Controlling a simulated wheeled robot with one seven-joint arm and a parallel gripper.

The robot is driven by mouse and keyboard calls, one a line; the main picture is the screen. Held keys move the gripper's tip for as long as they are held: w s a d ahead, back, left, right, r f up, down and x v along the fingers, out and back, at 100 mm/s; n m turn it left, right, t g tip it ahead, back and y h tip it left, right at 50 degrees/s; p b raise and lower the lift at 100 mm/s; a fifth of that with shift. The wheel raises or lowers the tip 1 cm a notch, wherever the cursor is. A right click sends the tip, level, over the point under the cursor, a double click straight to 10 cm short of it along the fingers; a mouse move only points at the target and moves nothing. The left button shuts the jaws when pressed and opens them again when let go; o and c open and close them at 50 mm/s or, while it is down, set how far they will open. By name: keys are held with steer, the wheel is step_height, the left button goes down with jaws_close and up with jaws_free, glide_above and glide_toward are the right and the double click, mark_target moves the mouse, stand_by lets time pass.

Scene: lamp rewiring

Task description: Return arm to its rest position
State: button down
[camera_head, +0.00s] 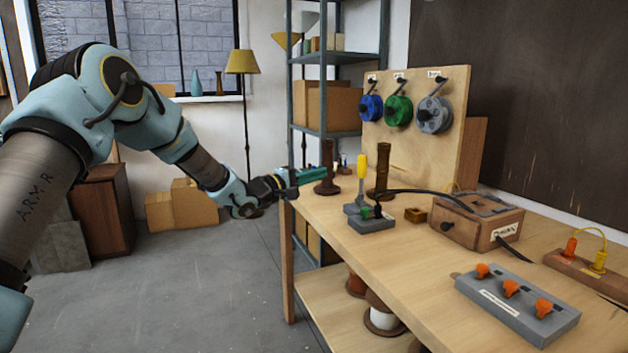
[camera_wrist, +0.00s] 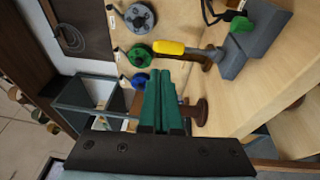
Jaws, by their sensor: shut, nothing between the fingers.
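My gripper (camera_head: 312,174) is at the far left edge of the workbench (camera_head: 420,250), with its green fingers together and nothing between them. In the wrist view the shut fingers (camera_wrist: 163,103) point toward the bench's back board. My arm reaches in from the left of the head view, bent at the elbow, over open floor. A brown spool-like post (camera_head: 327,170) stands close by the fingertips in the head view. I cannot tell from the picture whether they touch.
A wooden box (camera_head: 475,222) and a grey strip with orange switches (camera_head: 518,303) lie further right. A shelf rack (camera_head: 339,98) stands behind.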

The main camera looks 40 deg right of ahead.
steer(key=shift+a, duration=0.55)
steer(key=w+a+f+t+y, duration=0.2)
steer(key=w+a+t+y, duration=0.15)
steer(key=w+a, duration=0.45)
steer(key=w+a+f+t+y, duration=0.2)
steer(key=w+a+t+y, duration=0.15)
steer(key=a, duration=0.95)
steer(key=w+a+f+t+y, duration=0.25)
steer(key=w+a+y, duration=0.2)
steer(key=a, duration=0.55)
steer(key=s+a+f+g+y, duration=0.1)
steer(key=s+a+y, duration=0.1)
steer(key=a, duration=0.7)
steer(key=s+a+f+y, duration=0.1)
steer(key=a+f+y, duration=0.1)
steer(key=a, duration=0.7)
steer(key=s+a+f+g+y, duration=0.1)
steer(key=s+a+g+y, duration=0.2)
steer(key=s+a, duration=1.2)
steer(key=shift+s+a+f+g+p, duration=0.15)
steer(key=shift+s+f+g+p, duration=0.15)
steer(key=shift+s+g, duration=0.7)
